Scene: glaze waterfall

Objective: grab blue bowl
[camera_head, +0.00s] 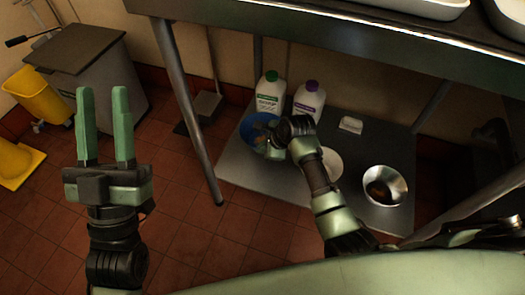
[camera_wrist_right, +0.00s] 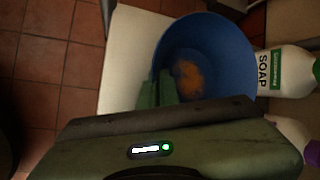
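The blue bowl (camera_head: 252,121) is at the left of the low shelf under the table, partly hidden by my right gripper (camera_head: 272,151). In the right wrist view the blue bowl (camera_wrist_right: 225,50) is large, with an orange-brown patch inside. There, my right gripper's green fingers (camera_wrist_right: 158,90) are close together at the bowl's near left rim, one on each side of the wall, apparently pinching it. I cannot tell whether the bowl is off the shelf. My left gripper (camera_head: 104,125) is open and empty, pointing up over the floor at the left.
A green-capped soap bottle (camera_head: 270,95) stands close behind the bowl, beside a purple-capped bottle (camera_head: 309,98). A metal bowl (camera_head: 385,186), a white plate (camera_head: 331,164) and a small white block (camera_head: 351,125) are on the shelf (camera_head: 240,180). A table leg (camera_head: 188,115) rises at the left.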

